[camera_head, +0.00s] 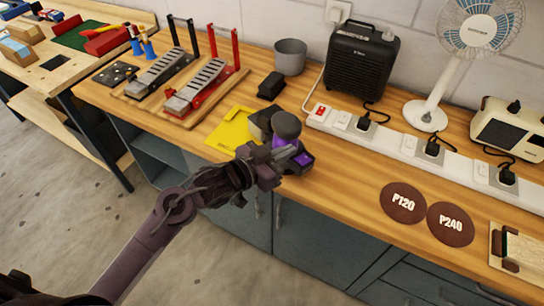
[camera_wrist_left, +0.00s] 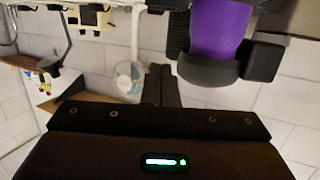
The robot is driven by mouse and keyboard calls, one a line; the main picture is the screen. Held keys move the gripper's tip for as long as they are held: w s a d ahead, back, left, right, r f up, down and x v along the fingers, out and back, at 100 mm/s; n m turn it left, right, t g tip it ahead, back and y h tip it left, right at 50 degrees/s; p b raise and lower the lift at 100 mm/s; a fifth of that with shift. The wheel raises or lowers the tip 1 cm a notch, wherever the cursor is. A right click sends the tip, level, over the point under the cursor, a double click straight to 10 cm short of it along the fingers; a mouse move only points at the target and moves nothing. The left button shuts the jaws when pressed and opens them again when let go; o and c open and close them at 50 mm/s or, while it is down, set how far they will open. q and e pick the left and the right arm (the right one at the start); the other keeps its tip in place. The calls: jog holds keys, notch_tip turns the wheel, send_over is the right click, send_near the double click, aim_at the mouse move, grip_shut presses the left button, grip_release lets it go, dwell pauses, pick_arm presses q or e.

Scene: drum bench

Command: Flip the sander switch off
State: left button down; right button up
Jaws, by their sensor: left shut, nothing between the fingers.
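The sander (camera_head: 286,125) stands near the bench's front edge in the head view, with a dark grey rounded top and purple and black parts lower down. In the left wrist view its purple body (camera_wrist_left: 217,28) and dark parts show at the upper right. My left gripper (camera_head: 289,154) is shut and empty, right in front of the sander, and hides part of it. Its closed fingers also show in the left wrist view (camera_wrist_left: 161,86), beside the sander; I cannot tell whether they touch it. I cannot make out the sander's switch. My right gripper is out of view.
A yellow sheet (camera_head: 231,129) lies left of the sander. Behind are a grey pot (camera_head: 290,57), a black heater-like box (camera_head: 361,66), a white power strip (camera_head: 395,143) and a fan (camera_head: 425,113). Discs marked P120 (camera_head: 403,203) and P240 (camera_head: 450,224) lie to the right.

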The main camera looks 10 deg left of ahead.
pick_arm(q)
jog(key=v, duration=0.4)
jog(key=shift+r, duration=0.4)
jog(key=shift+a, duration=0.1)
